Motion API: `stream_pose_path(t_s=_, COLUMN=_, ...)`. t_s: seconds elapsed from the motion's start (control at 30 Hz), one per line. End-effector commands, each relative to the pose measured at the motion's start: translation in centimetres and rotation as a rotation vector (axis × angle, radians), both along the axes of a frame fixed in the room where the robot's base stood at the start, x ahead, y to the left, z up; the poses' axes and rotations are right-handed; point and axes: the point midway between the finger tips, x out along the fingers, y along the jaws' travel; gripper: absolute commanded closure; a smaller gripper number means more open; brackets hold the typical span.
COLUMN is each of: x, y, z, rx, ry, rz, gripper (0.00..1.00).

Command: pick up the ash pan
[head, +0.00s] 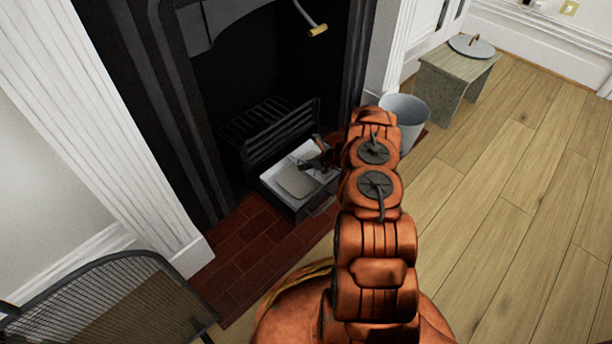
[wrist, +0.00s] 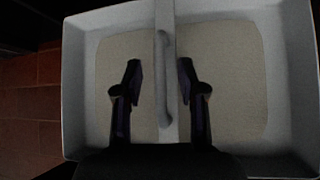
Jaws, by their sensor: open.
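The ash pan is a light-grey open tray (head: 268,178) with pale ash in it, at the hearth in front of the grate. It fills most of the wrist view (wrist: 298,60), where a bar with a raised handle (wrist: 166,80) crosses its middle. My gripper (wrist: 159,68) is open, with one finger on each side of this bar as seen from above. Whether the fingers reach down to the handle's height cannot be told. In the head view my gripper (head: 322,160) is over the pan, and my arm hides the pan's right part.
A black grate (head: 265,128) stands just behind the pan. A grey bucket (head: 408,112) is to the right, near a wooden stool (head: 455,78) with a round lid (head: 471,46). A wire mesh piece (head: 120,295) is at lower left. Wooden floor (head: 510,200) is clear at right.

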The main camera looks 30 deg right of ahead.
Motion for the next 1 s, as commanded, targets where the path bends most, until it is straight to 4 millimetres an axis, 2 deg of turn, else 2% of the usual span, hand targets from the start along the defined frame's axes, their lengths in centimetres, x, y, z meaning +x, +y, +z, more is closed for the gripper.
stream_pose_path(t_s=0.07, x=0.01, y=-0.01, z=0.05, rx=-0.001, ry=0.000, rz=0.001, gripper=0.63)
stream_pose_path(t_s=0.43, x=0.02, y=-0.02, z=0.08, rx=0.000, ry=-0.001, rz=0.000, gripper=1.00)
stream_pose_path(t_s=1.0, x=0.04, y=0.00, z=0.09, rx=-0.001, ry=-0.002, rz=0.001, gripper=1.00)
